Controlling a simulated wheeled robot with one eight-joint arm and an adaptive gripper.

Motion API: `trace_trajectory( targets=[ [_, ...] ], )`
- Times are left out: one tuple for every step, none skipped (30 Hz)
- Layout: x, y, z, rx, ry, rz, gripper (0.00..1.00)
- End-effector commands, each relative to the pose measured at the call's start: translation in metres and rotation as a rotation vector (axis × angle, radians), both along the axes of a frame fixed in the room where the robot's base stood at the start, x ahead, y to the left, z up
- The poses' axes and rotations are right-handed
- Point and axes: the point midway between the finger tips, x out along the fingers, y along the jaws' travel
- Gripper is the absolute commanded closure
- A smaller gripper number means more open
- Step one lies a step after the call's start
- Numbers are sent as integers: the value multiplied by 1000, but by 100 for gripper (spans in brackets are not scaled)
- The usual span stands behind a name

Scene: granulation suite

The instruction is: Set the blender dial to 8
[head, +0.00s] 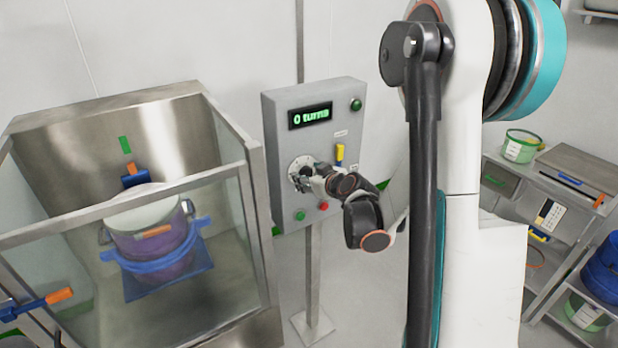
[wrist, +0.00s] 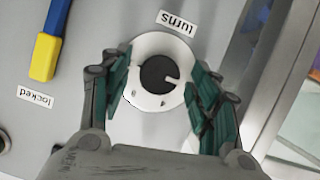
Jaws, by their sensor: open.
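The blender dial is a dark round knob (wrist: 158,74) on a white disc (wrist: 160,48), below a "turns" label in the wrist view. The knob has a light notch at its right side. In the head view the white disc (head: 296,164) is on the grey control panel (head: 276,125), partly hidden by my gripper. The panel's display (head: 310,115) reads "0 turns". My gripper (wrist: 160,103) is open, with one finger on each side of the disc. In the head view my gripper (head: 308,177) is right at the dial. Whether the fingers touch the knob cannot be told.
A yellow and blue lever (wrist: 46,50) is beside the dial, near a "locked" label. The panel has a green button (head: 300,216) and a red button (head: 324,206). A glass-walled enclosure (head: 262,215) stands left of the panel, holding a purple drum (head: 150,245). A shelf rack stands at the right.

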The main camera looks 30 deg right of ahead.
Motion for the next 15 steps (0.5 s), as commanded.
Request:
trace_trajectory(
  targets=[
    [2, 0, -1, 0, 0, 0, 44],
    [3, 0, -1, 0, 0, 0, 44],
    [4, 0, -2, 0, 0, 0, 44],
    [4, 0, -2, 0, 0, 0, 44],
    [5, 0, -2, 0, 0, 0, 44],
    [5, 0, -2, 0, 0, 0, 44],
    [5, 0, -2, 0, 0, 0, 44],
    [5, 0, -2, 0, 0, 0, 44],
    [5, 0, -2, 0, 0, 0, 44],
    [5, 0, -2, 0, 0, 0, 44],
    [5, 0, -2, 0, 0, 0, 44],
    [5, 0, -2, 0, 0, 0, 53],
    [5, 0, -2, 0, 0, 0, 60],
    [5, 0, -2, 0, 0, 0, 66],
    [5, 0, -2, 0, 0, 0, 76]
  ],
)
